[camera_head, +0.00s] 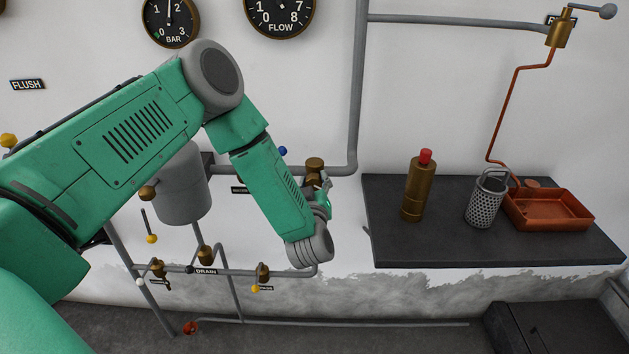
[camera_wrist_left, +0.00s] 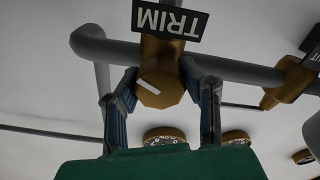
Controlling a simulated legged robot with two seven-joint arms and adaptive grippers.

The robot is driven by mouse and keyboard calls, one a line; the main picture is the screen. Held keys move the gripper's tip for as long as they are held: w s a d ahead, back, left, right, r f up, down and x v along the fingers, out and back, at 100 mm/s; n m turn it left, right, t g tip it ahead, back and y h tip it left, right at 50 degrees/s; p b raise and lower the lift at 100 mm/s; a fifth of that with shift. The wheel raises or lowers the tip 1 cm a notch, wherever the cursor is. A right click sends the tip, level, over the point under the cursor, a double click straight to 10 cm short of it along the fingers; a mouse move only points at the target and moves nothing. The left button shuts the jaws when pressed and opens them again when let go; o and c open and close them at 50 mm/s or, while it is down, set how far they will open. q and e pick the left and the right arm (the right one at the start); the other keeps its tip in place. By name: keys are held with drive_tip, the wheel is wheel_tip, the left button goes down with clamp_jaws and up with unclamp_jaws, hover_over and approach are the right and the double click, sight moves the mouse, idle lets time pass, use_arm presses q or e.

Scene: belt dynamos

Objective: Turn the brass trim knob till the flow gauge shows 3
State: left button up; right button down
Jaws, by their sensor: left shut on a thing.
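The brass trim knob (camera_wrist_left: 158,90), with a white pointer line, sits under the upside-down TRIM label (camera_wrist_left: 170,19) in the left wrist view. My left gripper (camera_wrist_left: 160,86) is shut on it, one finger on each side. In the head view my left gripper (camera_head: 323,190) is at the brass trim valve (camera_head: 314,166) on the grey pipe, and the knob is mostly hidden there. The flow gauge (camera_head: 281,12) is cut off by the top edge; its needle and reading cannot be made out. The right gripper is not in view.
A dark shelf (camera_head: 400,255) at right holds a brass bottle (camera_head: 416,190), a perforated metal basket (camera_head: 485,203) and a copper tray (camera_head: 570,222). The bar gauge (camera_head: 170,18) hangs at upper left. Pipes with small valves (camera_head: 205,255) run below my arm.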

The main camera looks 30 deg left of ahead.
use_arm(q)
drive_tip(key=o, duration=1.2)
drive_tip(key=shift+s+d, duration=0.1)
drive_tip(key=shift+s, duration=0.1)
drive_tip(key=shift+v, duration=5.8)
drive_tip(key=shift+w+f, duration=0.1)
drive_tip(key=shift+f, duration=0.05)
